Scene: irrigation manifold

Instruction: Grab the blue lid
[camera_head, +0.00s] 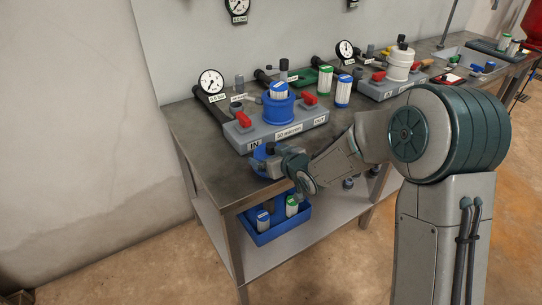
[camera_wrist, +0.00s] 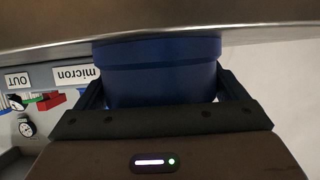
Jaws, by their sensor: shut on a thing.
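The blue lid (camera_wrist: 160,72) fills the middle of the wrist view, a round blue cap with a wider rim band. My gripper (camera_wrist: 160,100) is shut on it, with one dark finger on each side. In the head view my gripper (camera_head: 270,160) is at the front edge of the metal table, in front of the grey filter block. A bit of the blue lid (camera_head: 258,153) shows there; my gripper hides much of it.
A grey manifold block (camera_head: 275,132) marked IN and OUT holds an open blue housing (camera_head: 278,108) with a filter cartridge in it. Red valve handles (camera_head: 244,119) flank it. Loose cartridges (camera_head: 343,91) stand behind right. A blue crate (camera_head: 279,230) with cartridges sits on the lower shelf.

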